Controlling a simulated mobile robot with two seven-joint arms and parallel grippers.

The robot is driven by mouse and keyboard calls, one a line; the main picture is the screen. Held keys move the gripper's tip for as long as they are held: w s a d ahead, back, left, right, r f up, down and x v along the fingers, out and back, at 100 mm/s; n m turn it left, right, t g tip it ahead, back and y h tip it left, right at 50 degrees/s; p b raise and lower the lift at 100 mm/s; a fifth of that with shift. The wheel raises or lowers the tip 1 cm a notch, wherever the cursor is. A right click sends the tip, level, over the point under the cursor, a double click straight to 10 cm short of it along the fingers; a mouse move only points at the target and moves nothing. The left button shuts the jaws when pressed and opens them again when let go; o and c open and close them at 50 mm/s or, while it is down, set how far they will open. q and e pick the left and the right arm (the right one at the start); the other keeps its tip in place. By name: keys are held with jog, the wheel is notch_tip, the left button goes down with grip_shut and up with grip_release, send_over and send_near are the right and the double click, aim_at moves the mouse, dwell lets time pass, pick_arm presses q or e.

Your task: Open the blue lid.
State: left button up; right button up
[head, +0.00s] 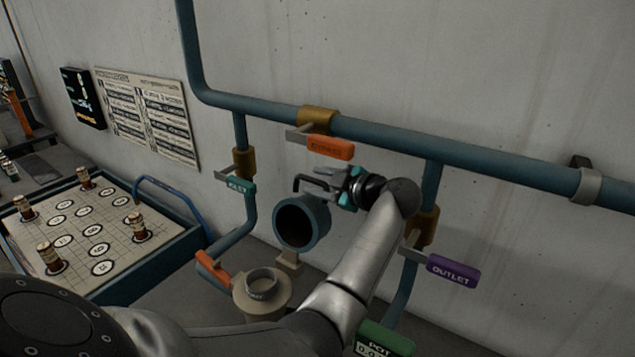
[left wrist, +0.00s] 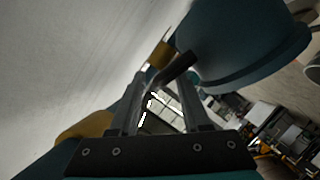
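A teal-blue cylinder (head: 318,226) with a dark round face toward me stands on a small beige support near the wall. I take it as the part with the blue lid; whether the dark face is an opening or a cover I cannot tell. A dark bent handle (head: 299,184) sticks out above it. My left gripper (head: 322,184) is at this handle, pointing left. In the left wrist view, the handle (left wrist: 174,72) runs between and past the fingertips (left wrist: 160,85), which stand apart, beside the blue body (left wrist: 250,45). My right gripper is not in view.
Close around are an orange-handled valve (head: 331,147) above, a green-handled valve (head: 240,184) left and a purple OUTLET handle (head: 453,271) right. A beige cup (head: 262,282) stands below. A blue-rimmed tray (head: 150,266) with several small bottles is at left.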

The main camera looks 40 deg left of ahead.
pick_arm(q)
grip_shut()
dwell(1.3)
